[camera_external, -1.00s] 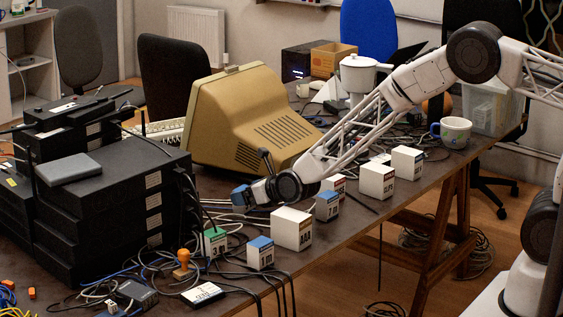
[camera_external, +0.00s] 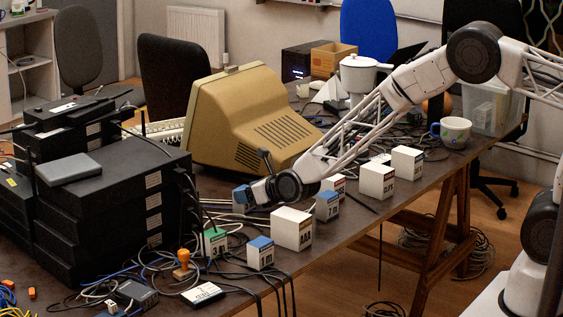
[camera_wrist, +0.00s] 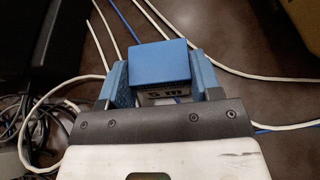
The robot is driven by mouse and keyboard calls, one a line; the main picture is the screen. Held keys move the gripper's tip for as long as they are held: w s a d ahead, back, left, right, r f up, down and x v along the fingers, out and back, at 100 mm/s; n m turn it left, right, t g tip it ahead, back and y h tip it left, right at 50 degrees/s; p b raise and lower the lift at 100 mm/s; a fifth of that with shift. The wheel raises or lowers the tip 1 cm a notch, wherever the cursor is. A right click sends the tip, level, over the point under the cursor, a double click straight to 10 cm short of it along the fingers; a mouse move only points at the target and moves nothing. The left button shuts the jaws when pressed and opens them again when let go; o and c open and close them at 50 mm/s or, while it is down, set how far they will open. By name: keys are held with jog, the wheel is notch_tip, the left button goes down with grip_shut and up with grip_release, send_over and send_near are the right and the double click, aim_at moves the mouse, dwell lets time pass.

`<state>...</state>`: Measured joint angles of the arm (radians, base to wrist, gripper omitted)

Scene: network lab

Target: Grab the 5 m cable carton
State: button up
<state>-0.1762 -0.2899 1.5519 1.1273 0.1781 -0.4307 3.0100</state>
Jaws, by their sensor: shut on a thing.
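The 5 m cable carton (camera_wrist: 159,62) has a blue top and a pale face with "5 m" printed on it, seen in the wrist view. It sits between the two blue fingers of my gripper (camera_wrist: 160,82), which is shut on it. In the external view my gripper (camera_external: 243,197) is low over the table between the beige monitor and the row of cartons. The carton is mostly hidden there behind the fingers and wrist, and I cannot tell whether it touches the table.
Other cartons stand near: a green-topped one (camera_external: 214,242), a blue-topped one (camera_external: 260,253), a large white one (camera_external: 292,229) and another blue-topped one (camera_external: 328,206). The beige monitor (camera_external: 245,120) is behind. Black stacked units (camera_external: 115,205) stand left. Loose cables (camera_wrist: 60,88) lie around.

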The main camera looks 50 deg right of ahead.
jog(key=shift+r, duration=0.15)
jog(key=shift+r, duration=1.6)
jog(key=shift+s+d+r, duration=0.25)
jog(key=shift+s+d, duration=0.15)
jog(key=shift+s, duration=2.2)
jog(key=shift+s+d+r, duration=0.25)
jog(key=shift+s+d, duration=0.2)
jog(key=shift+s, duration=2.2)
jog(key=shift+s+d+r, duration=0.25)
jog(key=shift+s+d, duration=0.15)
jog(key=shift+s, duration=2.2)
